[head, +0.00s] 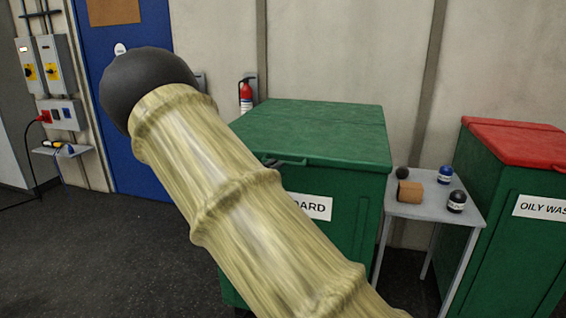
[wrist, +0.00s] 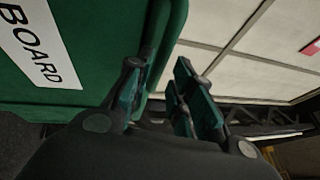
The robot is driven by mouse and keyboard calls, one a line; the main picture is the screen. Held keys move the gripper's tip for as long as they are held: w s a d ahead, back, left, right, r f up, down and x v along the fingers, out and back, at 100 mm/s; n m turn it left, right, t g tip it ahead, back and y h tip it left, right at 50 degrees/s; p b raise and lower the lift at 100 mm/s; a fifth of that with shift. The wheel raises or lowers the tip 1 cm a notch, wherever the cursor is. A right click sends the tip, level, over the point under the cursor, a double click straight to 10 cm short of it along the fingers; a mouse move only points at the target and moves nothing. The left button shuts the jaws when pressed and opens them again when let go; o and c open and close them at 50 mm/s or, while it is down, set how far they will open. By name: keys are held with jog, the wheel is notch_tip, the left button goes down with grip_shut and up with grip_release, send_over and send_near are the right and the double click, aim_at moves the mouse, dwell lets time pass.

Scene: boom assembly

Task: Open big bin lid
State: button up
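A large green bin (head: 355,215) with a label ending in "BOARD" stands in the middle of the head view. Its green lid (head: 325,128) lies flat and closed on top. A dark piece (head: 288,162) shows at the lid's front edge; I cannot tell whether it is a handle or part of my gripper. My arm hides the bin's left front. In the wrist view, my gripper (wrist: 158,68) is open, fingers apart, close to the bin's rounded green edge (wrist: 170,35). The bin's label (wrist: 38,42) shows at upper left. Contact cannot be told.
A small grey table (head: 425,212) with a brown block (head: 410,191) and dark and blue round items stands right of the bin. A red-lidded bin (head: 515,142) labelled "OILY WAS…" is at far right. A fire extinguisher (head: 245,96) hangs behind. Floor at left is mostly clear.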

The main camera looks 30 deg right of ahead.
jog(key=shift+p+x, duration=0.4)
jog(key=shift+x, duration=2.1)
grip_shut()
